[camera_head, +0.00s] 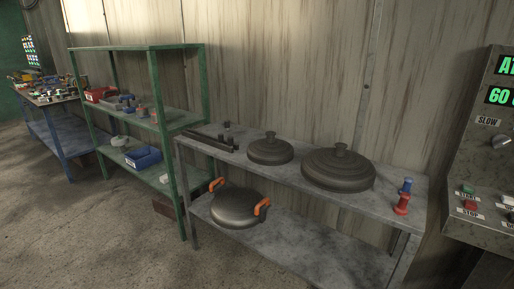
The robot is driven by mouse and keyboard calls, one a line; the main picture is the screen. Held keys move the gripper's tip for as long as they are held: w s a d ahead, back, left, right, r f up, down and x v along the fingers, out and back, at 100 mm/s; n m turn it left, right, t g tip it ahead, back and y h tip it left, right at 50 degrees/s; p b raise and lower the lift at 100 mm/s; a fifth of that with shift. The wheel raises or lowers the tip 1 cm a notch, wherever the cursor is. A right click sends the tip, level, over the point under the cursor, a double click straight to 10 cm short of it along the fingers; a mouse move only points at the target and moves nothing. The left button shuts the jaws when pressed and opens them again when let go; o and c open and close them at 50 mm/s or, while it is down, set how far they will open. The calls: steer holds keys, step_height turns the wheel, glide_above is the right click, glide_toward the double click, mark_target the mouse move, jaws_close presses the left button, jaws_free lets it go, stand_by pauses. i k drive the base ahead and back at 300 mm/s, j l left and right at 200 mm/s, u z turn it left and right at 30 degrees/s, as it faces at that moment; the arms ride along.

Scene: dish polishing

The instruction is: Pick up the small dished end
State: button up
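Two dark grey round dished ends with stepped knobs on top rest on the top shelf of a grey metal table (228,168). The small dished end (270,152) sits left of the large dished end (338,170), with a gap between them. A third dark round dish (236,208) with two orange handles lies on the table's lower shelf. My gripper is not in view.
Dark bars (207,141) lie at the table's left end. A blue item (406,186) and a red item (402,204) stand at its right end. A green shelf rack (154,130) stands left, a control panel (490,150) right. The wall is close behind; floor in front is clear.

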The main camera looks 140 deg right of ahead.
mark_target(270, 151)
steer(key=k+z, duration=0.1)
steer(key=z, duration=0.3)
steer(key=k+z, duration=0.1)
steer(key=z, duration=0.3)
steer(key=k+l+z, duration=0.1)
steer(key=z, duration=0.3)
steer(key=l+z, duration=0.1)
steer(key=z, duration=2.65)
steer(key=j+z, duration=0.15)
steer(key=z, duration=0.25)
steer(key=i+j+z, duration=0.1)
steer(key=z, duration=0.25)
steer(key=j+z, duration=0.25)
steer(key=z, duration=0.15)
steer(key=j+z, duration=0.15)
steer(key=z, duration=0.25)
